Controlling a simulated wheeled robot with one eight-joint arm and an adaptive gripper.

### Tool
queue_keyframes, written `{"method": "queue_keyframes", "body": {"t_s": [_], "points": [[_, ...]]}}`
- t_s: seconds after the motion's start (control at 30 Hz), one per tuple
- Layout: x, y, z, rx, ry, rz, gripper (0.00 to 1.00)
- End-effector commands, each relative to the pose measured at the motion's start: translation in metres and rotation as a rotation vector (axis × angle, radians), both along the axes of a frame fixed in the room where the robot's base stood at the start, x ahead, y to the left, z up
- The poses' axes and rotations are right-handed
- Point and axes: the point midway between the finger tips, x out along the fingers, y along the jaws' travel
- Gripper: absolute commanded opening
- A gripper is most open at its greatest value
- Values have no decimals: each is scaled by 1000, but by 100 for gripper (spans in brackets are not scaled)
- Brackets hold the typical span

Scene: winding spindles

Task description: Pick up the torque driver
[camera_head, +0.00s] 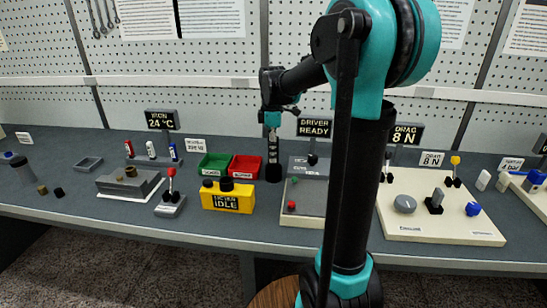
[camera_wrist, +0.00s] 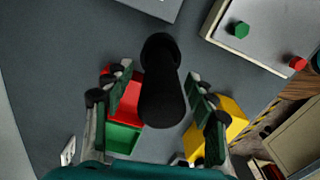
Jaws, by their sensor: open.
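A black cylinder, which looks like the torque driver (camera_wrist: 162,95), stands between the fingers in the wrist view, its round far end at the top. My gripper (camera_wrist: 162,108) is open around it, with a gap visible on each side. The driver's full shape is partly hidden there by my gripper. A sign reading DRIVER READY (camera_head: 315,128) stands to the right.
A green bin (camera_head: 213,164) and a red bin (camera_head: 245,168) sit close on the left. A yellow box reading IDLE (camera_head: 228,200) is in front. A pale panel with green and red knobs (camera_head: 303,208) lies to the right. Bare bench shows around the cylinder.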

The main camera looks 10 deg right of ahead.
Motion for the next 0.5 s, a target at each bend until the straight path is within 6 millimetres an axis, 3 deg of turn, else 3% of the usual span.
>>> {"method": "queue_keyframes", "body": {"t_s": [0.2,0.5], "points": [[-1,-3,-29,0,0,0,56],[-1,-3,-34,0,0,0,56]]}}
